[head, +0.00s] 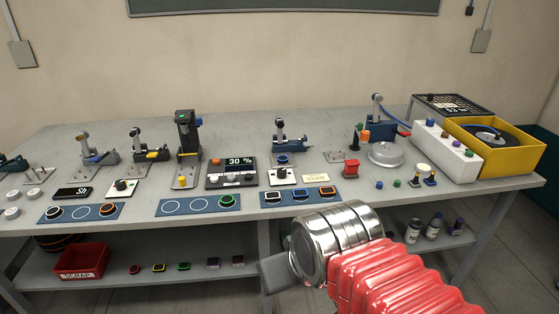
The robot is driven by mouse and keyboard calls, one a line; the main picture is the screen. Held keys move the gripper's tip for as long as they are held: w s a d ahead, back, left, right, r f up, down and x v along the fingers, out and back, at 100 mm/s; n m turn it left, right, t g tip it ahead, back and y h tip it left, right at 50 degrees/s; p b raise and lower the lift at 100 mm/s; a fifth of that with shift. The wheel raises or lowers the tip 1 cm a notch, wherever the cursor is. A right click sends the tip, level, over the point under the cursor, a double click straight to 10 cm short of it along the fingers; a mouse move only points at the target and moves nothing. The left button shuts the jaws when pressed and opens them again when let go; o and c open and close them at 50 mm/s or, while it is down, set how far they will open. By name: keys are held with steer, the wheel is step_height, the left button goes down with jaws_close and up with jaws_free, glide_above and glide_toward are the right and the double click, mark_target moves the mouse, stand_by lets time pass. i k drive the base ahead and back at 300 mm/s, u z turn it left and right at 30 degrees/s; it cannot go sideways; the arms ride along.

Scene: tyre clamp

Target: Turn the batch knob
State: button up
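Two black knobs on white plates show in the head view. One knob (121,184) is at the left of the bench, right of a dark "SH" display (73,191). The other knob (281,173) is near the middle, right of a panel reading "30 %" (232,172). Their labels are too small to read, so I cannot tell which is the batch knob. My gripper (275,271) is low at the front, below and in front of the bench edge, apart from both knobs. Only a dark grey end part shows beside my metal wrist; its fingers cannot be made out.
Blue trays with rings, one of them the middle tray (199,204), line the bench front. Clamp stands, such as the tall black one (188,140), rise behind. A yellow box (505,155) and a white button box (433,148) stand right. A red scrap bin (82,261) is on the lower shelf.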

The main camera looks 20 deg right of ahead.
mark_target(281, 172)
steer(key=i, duration=1.3)
steer(key=u, duration=0.05)
